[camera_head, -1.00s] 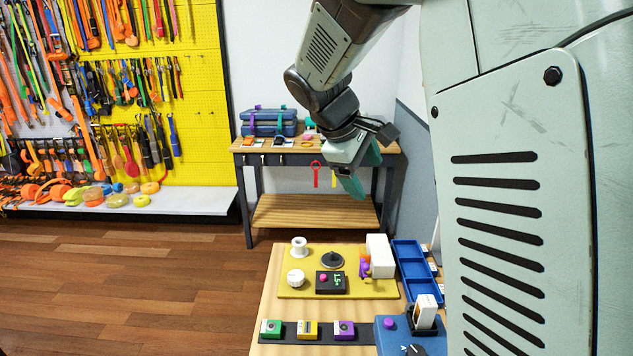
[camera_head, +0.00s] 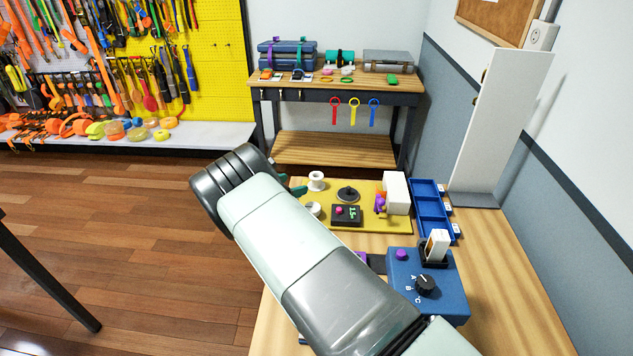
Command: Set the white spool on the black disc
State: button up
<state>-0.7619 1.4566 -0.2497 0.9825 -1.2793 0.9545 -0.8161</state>
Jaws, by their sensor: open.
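The white spool (camera_head: 316,181) stands upright at the back left of the yellow board. The black disc (camera_head: 348,196) lies on the board just right of the spool, apart from it, with a small knob or post at its middle. My gripper (camera_head: 292,187) is mostly hidden behind my own arm. Only its teal fingers show, just left of the spool near the board's left edge. It is open, and I see nothing held in it. I cannot tell its height above the board.
The yellow board (camera_head: 385,222) also bears a white knob (camera_head: 314,208), a black box with a display (camera_head: 346,215) and a white block (camera_head: 396,192). A blue tray (camera_head: 431,209) and a blue dial box (camera_head: 449,296) stand to the right. My arm covers the bench's front left.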

aim_at(312, 179)
jog(key=x, duration=0.4)
jog(key=shift+w+d+f, duration=0.2)
jog(key=shift+w, duration=0.1)
jog(key=shift+r+x, duration=0.2)
jog(key=shift+x, duration=2.6)
jog(key=shift+d, duration=0.1)
